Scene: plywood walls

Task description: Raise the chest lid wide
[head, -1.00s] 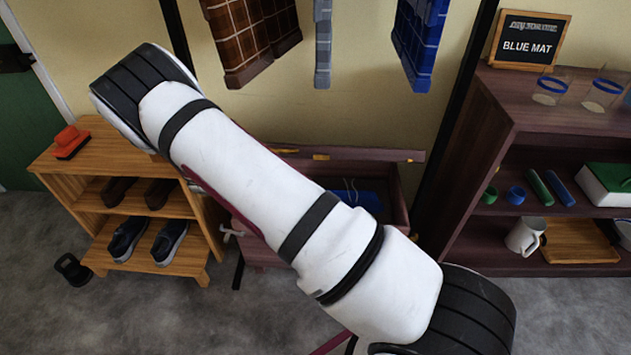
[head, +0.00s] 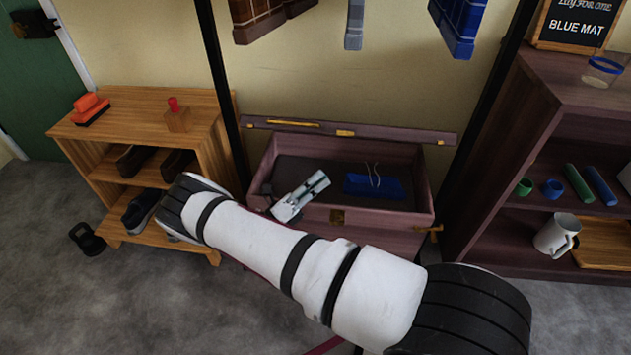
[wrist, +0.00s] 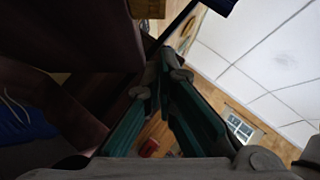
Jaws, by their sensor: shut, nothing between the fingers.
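The dark purple-brown chest (head: 425,218) stands open against the back wall. Its lid (head: 390,132) is up behind the box, seen nearly edge-on, with brass fittings along the edge. How far it leans back is hard to tell. A folded blue mat (head: 360,185) with pale cords lies inside, and its blue also shows in the wrist view (wrist: 22,122). My gripper (head: 322,180) is over the left part of the chest opening, below and apart from the lid in the picture. Its green-padded fingers meet at the tips in the wrist view (wrist: 165,62), empty.
A wooden shoe bench (head: 130,112) with a red brush (head: 90,108) and a red-topped block (head: 177,120) stands left. A dark shelf (head: 540,110) stands close on the right. Black posts flank the chest, and cloths hang above. The floor in front is open.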

